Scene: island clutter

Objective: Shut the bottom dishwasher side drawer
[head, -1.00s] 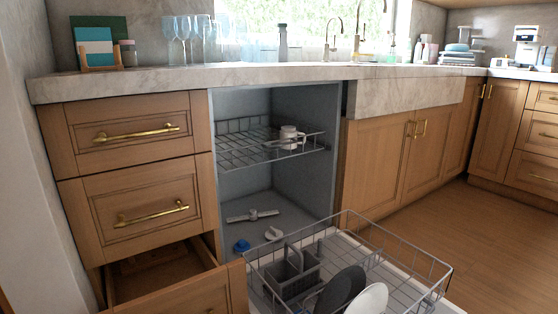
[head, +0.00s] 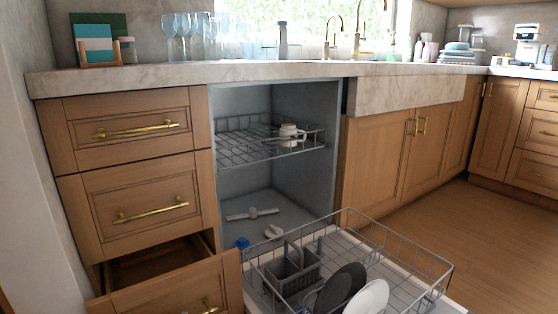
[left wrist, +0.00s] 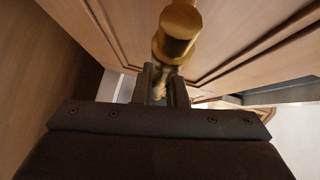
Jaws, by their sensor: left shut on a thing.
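The bottom wooden drawer (head: 175,290) beside the dishwasher stands partly open at the lower left of the head view. Its dark inside shows behind the front panel. Its brass handle (head: 210,305) is just visible at the bottom edge. In the left wrist view the brass handle (left wrist: 177,35) runs down between the fingers of my left gripper (left wrist: 160,85), which is shut on it. The wooden drawer front (left wrist: 240,35) fills the upper right there. My left gripper is out of the head view. My right gripper is in neither view.
Two closed drawers (head: 130,130) sit above the open one. The dishwasher's lower rack (head: 400,250) is pulled out close to the right, holding plates (head: 370,298) and a cutlery basket (head: 290,270). The upper rack (head: 240,145) is inside. Floor (head: 490,230) is clear farther right.

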